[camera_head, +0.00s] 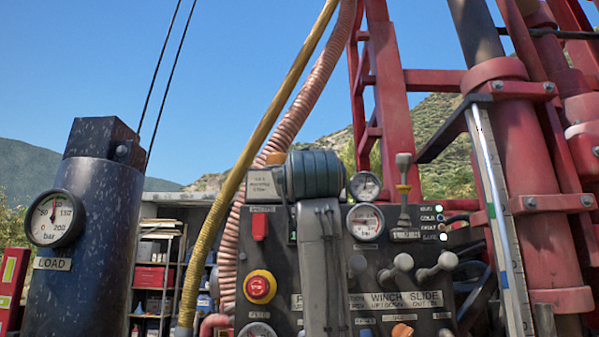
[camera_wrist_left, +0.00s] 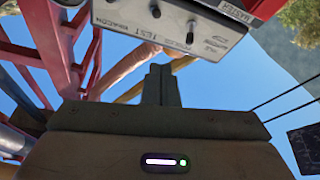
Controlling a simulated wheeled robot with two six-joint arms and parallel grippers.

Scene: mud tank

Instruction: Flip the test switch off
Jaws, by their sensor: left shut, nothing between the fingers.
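The test switch is hard to single out. In the left wrist view a light grey switch plate (camera_wrist_left: 125,18) hangs at the top, tilted, with lettering that seems to read TEST and BEACON. Small dark and pale fittings sit on it; I cannot tell which is the test switch or its position. My left gripper (camera_wrist_left: 160,72) is shut and empty, its fingertips just below the plate's lower edge in that picture; I cannot tell whether they touch. In the head view my grey arm stands before the control panel (camera_head: 375,275) and hides part of it. My right gripper is not in view.
The panel carries a red stop button (camera_head: 260,287), gauges (camera_head: 365,222) and several levers (camera_head: 435,265). A yellow hose (camera_head: 235,185) and a pink ribbed hose (camera_head: 290,120) rise behind it. A dark load cylinder (camera_head: 85,260) stands left, the red mast (camera_head: 510,130) right.

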